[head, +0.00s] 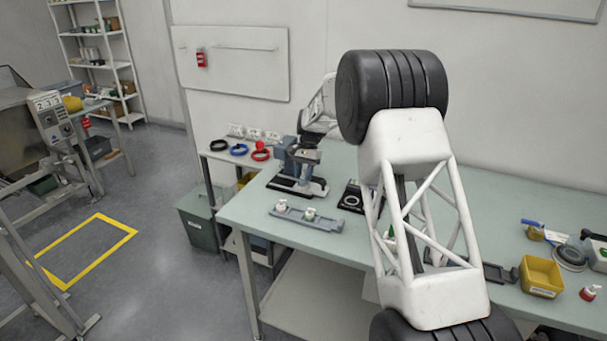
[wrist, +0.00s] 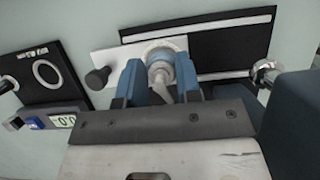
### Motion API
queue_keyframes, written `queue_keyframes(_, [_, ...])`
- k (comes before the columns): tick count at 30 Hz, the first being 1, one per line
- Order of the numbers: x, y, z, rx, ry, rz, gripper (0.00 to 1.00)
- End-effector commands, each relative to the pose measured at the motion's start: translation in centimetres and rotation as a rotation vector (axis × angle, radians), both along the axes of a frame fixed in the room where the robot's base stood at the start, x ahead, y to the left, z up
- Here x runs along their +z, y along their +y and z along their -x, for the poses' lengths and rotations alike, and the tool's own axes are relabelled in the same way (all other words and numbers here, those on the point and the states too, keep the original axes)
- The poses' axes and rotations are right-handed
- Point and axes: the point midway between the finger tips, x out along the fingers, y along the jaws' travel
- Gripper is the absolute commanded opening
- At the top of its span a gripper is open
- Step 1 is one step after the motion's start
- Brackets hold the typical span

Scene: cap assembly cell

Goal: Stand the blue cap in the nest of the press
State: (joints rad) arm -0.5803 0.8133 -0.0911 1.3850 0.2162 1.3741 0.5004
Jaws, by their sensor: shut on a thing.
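A pale round ring, seemingly the nest (wrist: 176,43), lies right behind the cap on a white plate. I cannot tell whether the cap is seated in it or just above it. In the head view my gripper (head: 303,157) is low over the dark base of the press (head: 286,185); the cap is hidden there.
A grey rail (head: 290,214) with white pieces lies in front of the press. A black plate with a white ring (wrist: 22,88) is to the left in the wrist view, near a small display (wrist: 62,121). A yellow bin (head: 541,276) stands at the right of the table.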

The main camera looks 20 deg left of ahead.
Motion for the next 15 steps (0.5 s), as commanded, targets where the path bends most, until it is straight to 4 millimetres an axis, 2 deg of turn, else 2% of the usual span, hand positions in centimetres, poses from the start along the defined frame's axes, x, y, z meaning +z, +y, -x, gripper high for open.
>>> queue_keyframes(15, [-0.73, -0.02, 0.02, 0.0, 0.001, 0.0, 0.22])
